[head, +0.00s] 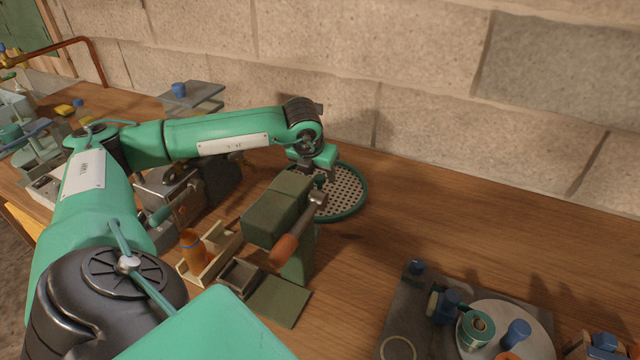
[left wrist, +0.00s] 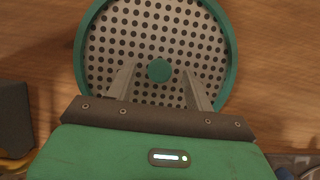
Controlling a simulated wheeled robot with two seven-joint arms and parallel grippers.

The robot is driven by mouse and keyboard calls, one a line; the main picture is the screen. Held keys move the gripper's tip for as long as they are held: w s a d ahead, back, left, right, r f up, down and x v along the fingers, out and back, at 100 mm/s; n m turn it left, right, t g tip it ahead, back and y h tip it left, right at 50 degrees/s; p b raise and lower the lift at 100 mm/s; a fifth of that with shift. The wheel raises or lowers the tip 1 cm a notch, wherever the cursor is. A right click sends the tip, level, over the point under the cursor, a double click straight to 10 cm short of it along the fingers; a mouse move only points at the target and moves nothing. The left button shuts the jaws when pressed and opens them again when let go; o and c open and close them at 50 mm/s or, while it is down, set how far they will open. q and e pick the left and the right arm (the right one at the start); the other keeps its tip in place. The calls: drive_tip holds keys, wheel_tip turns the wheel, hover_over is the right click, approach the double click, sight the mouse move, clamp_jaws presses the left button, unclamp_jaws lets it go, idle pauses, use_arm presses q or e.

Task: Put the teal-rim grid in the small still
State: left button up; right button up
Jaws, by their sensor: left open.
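The teal-rim grid (head: 352,192) is a round pale plate full of dark holes, lying on the wooden table near the wall. In the left wrist view the grid (left wrist: 180,38) fills the upper middle, with a round teal knob (left wrist: 159,70) at its centre. My left gripper (head: 321,178) is over the grid, partly hidden by its own wrist and the green device. In the left wrist view its open fingers (left wrist: 159,72) stand either side of the knob, with gaps to it. I cannot pick out the small still with certainty. My right gripper is not in view.
A dark green device (head: 277,215) with an orange-handled lever stands just in front of the grid. A wooden tray (head: 216,262) with an orange bottle (head: 192,246) is beside it. A grey plate (head: 403,312) with several parts lies lower right. The table right of the grid is clear.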

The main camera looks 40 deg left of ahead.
use_arm(q)
drive_tip(key=shift+w+f, duration=0.2)
drive_tip(key=shift+f, duration=0.45)
drive_tip(key=shift+a, duration=0.1)
clamp_jaws()
drive_tip(key=shift+r, duration=0.1)
